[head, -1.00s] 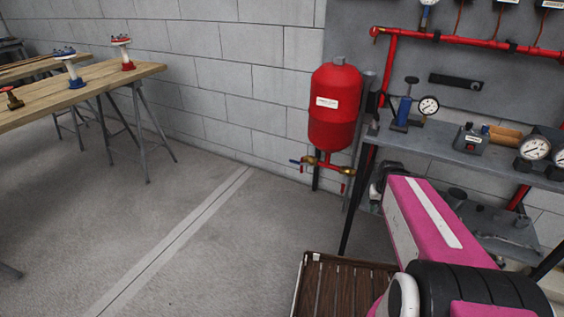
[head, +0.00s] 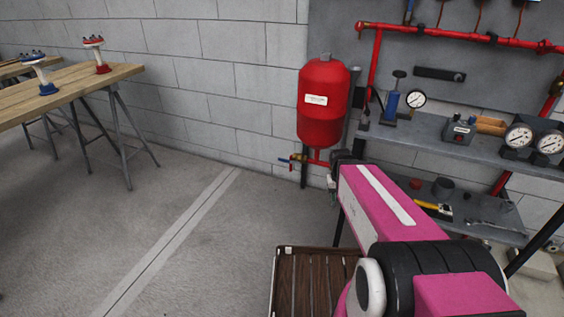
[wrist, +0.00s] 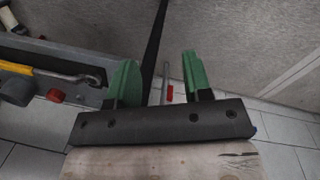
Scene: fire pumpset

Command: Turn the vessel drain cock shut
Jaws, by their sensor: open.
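The red vessel (head: 323,105) with a white label hangs at the wall in the head view. Under it is a red pipe fitting (head: 318,157). A cock with a blue handle (head: 285,160) sits on its left side. The right side of the fitting is hidden behind my pink arm. My gripper (wrist: 158,62) shows two green fingers, apart and empty, in the wrist view. A small red part (wrist: 170,93) shows between them, beyond the palm; I cannot tell whether it is a cock handle.
A grey shelf bench (head: 440,140) with gauges and tools stands right of the vessel. A slatted brown crate (head: 312,280) is on the floor below my arm. A wooden trestle table (head: 70,92) is at the left. The floor between is clear.

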